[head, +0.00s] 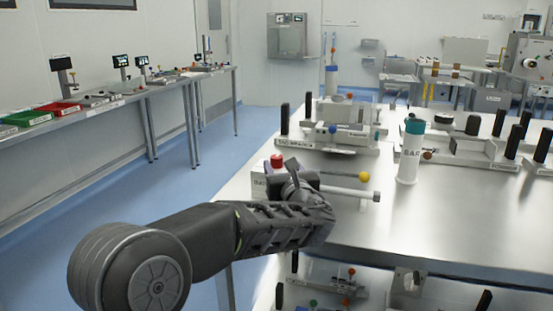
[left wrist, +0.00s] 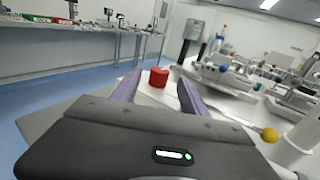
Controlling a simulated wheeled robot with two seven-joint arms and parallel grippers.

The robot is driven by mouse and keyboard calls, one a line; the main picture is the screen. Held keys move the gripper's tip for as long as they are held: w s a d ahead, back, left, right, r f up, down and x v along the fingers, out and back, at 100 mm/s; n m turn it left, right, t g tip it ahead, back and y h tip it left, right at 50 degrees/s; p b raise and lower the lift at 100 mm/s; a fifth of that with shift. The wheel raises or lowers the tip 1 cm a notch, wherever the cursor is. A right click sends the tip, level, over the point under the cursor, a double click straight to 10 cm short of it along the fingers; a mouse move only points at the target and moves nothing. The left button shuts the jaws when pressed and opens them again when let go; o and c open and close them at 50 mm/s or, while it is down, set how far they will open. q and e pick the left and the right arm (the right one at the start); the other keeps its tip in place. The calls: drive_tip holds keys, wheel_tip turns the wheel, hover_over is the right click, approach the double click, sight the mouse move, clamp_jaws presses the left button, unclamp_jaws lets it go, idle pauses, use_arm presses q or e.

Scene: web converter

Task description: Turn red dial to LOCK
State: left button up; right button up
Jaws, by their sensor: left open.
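The red dial (head: 277,161) sits on top of a small white box (head: 258,182) with dark lettering, near the left edge of the steel table. In the left wrist view the red dial (left wrist: 158,77) shows as a short cylinder just beyond and between the fingertips. My left gripper (head: 291,167) is open and empty, close beside the dial on its near right side; its two fingers also show in the left wrist view (left wrist: 158,88). Whether a finger touches the dial cannot be told. The lettering is too small to read, and the arm hides part of the box. My right gripper is not in view.
A white bar with a yellow ball (head: 364,177) lies right of my gripper. A white cylinder with a teal top (head: 407,160) stands farther right. Fixtures with black posts (head: 336,136) fill the back of the steel table (head: 400,220); its front middle is clear.

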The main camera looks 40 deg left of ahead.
sight(278, 161)
use_arm(q)
drive_tip(key=x, duration=0.6)
drive_tip(key=shift+c, duration=0.3)
clamp_jaws()
